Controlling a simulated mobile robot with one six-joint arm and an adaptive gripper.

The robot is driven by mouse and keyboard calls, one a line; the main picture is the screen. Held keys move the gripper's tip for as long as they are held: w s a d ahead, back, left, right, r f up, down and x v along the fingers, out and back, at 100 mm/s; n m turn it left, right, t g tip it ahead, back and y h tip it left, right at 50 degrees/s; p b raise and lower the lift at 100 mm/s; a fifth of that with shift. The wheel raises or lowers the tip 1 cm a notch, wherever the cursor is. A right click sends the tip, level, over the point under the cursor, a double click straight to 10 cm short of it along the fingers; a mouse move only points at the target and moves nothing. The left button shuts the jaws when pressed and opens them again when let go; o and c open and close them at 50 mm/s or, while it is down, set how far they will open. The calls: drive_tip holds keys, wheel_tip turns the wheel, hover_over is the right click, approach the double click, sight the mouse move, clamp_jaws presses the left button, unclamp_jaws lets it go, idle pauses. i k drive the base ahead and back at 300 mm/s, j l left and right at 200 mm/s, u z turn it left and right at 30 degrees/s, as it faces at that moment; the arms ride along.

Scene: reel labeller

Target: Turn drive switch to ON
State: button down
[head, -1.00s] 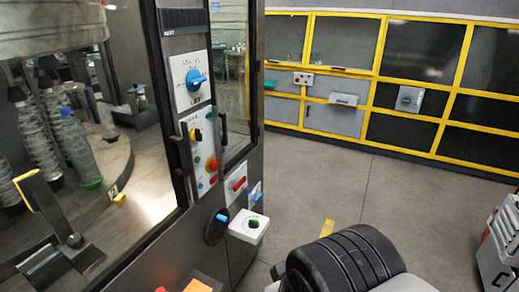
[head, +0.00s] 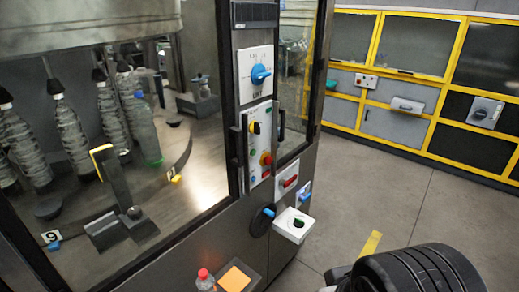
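The machine's front post carries several controls, and I cannot read their labels to tell which is the drive switch. A white plate with a large blue knob (head: 260,75) is at the top. Below it, a light panel holds a small black and yellow switch (head: 255,127), a red button (head: 266,158) and small coloured buttons. Lower are a red handle on a white plate (head: 289,181), a blue-handled switch on a dark round base (head: 262,218), and a white box with a green knob (head: 296,224). My gripper is not in view.
Glass doors close off the machine, with clear bottles (head: 76,138) inside. A dark ribbed part of my arm is at lower right. Open floor (head: 390,195) lies right of the post.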

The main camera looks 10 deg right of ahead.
sight(254, 125)
drive_tip(key=i+l+u, duration=0.1)
drive_tip(key=l, duration=0.7)
drive_tip(key=l+u, duration=0.15)
drive_tip(key=l, duration=0.65)
